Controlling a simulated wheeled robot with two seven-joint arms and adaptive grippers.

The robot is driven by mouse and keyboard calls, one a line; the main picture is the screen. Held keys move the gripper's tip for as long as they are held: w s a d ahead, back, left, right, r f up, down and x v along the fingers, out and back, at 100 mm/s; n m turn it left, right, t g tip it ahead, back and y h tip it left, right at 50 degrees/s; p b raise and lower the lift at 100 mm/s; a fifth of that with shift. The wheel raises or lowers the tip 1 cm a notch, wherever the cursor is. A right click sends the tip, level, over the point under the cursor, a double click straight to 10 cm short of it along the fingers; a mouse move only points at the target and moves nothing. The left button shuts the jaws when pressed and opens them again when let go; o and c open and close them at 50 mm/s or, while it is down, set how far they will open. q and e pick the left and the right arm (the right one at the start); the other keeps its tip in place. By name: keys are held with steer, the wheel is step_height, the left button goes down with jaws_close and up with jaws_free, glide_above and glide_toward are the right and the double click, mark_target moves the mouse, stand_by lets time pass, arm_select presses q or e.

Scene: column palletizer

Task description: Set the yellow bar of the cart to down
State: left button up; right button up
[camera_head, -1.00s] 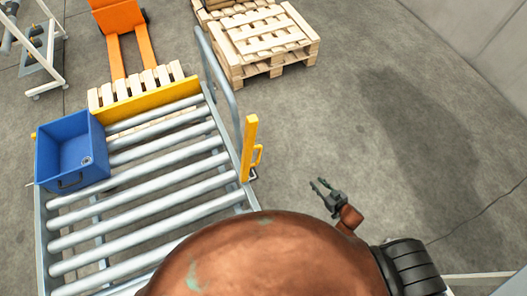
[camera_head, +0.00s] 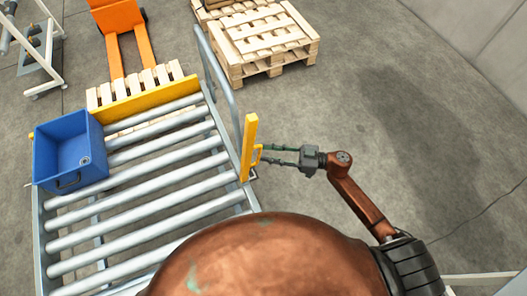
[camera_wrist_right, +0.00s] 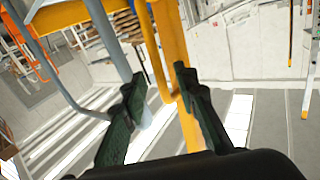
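The roller cart (camera_head: 46,225) fills the left of the head view. A yellow bar (camera_head: 150,100) lies across its far end. An upright yellow lever (camera_head: 249,148) with a small loop handle stands at the cart's right side; its yellow post (camera_wrist_right: 172,45) also shows in the right wrist view. My right gripper (camera_head: 266,154) is open, its fingers pointing left at the handle. In the right wrist view the two dark fingers (camera_wrist_right: 158,92) are apart with the yellow handle (camera_wrist_right: 153,55) between or just beyond them; contact is unclear. My left gripper is out of view.
A blue crate (camera_head: 70,150) sits on the rollers at the cart's left. A grey hoop rail (camera_head: 222,85) rises beside the lever. Behind are an orange pallet truck (camera_head: 120,35) and stacked wooden pallets (camera_head: 265,45). The floor to the right is clear.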

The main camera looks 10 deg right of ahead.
steer(key=shift+x, duration=1.15)
steer(key=shift+c, duration=0.5)
jaws_close()
